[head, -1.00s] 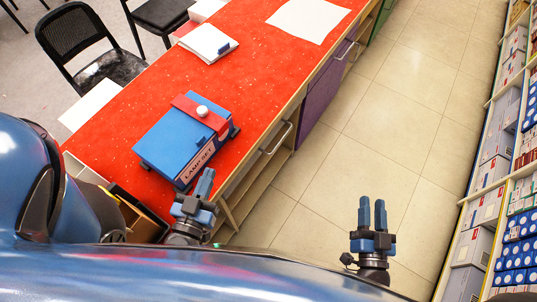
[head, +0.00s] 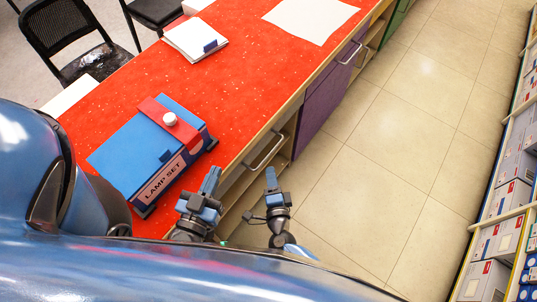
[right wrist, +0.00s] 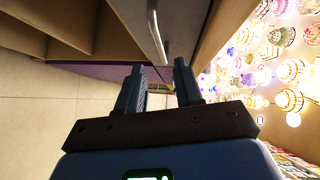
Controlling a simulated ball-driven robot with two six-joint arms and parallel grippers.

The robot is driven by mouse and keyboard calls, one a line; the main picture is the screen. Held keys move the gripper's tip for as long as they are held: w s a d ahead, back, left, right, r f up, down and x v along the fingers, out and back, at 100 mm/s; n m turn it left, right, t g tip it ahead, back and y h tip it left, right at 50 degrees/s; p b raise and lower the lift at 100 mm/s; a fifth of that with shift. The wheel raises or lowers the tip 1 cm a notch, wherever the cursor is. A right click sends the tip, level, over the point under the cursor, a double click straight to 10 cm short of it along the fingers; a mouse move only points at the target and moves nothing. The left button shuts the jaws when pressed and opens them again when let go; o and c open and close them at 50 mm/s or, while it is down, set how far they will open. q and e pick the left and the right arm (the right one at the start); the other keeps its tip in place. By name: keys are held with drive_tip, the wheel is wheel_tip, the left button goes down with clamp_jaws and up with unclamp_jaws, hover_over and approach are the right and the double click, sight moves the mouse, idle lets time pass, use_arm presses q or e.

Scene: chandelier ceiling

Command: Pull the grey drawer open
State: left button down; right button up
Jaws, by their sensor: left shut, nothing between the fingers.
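The grey drawer is under the red-topped counter. In the head view its metal bar handle (head: 265,152) shows, but its front is seen almost edge-on. In the right wrist view the grey front (right wrist: 183,25) and the handle (right wrist: 155,30) are just ahead of the fingertips. My right gripper (head: 271,175) is on the aisle side, near the handle. In the right wrist view its fingers (right wrist: 160,75) are apart, with the handle's near end ahead of the gap and no clear contact. My left gripper (head: 211,178) is shut and empty beside the counter's near edge.
A blue lamp set box (head: 130,150) with a red band and white knob lies on the red counter (head: 235,85). Shelves of boxes (head: 500,235) line the right. The tiled aisle (head: 390,150) between is clear.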

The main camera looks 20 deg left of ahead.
sight(269, 154)
drive_tip(key=b+x, duration=0.1)
drive_tip(key=x, duration=0.8)
drive_tip(key=shift+w+a+b, duration=0.1)
drive_tip(key=shift+w+b, duration=0.1)
drive_tip(key=shift+b, duration=0.2)
drive_tip(key=shift+c, duration=0.4)
clamp_jaws()
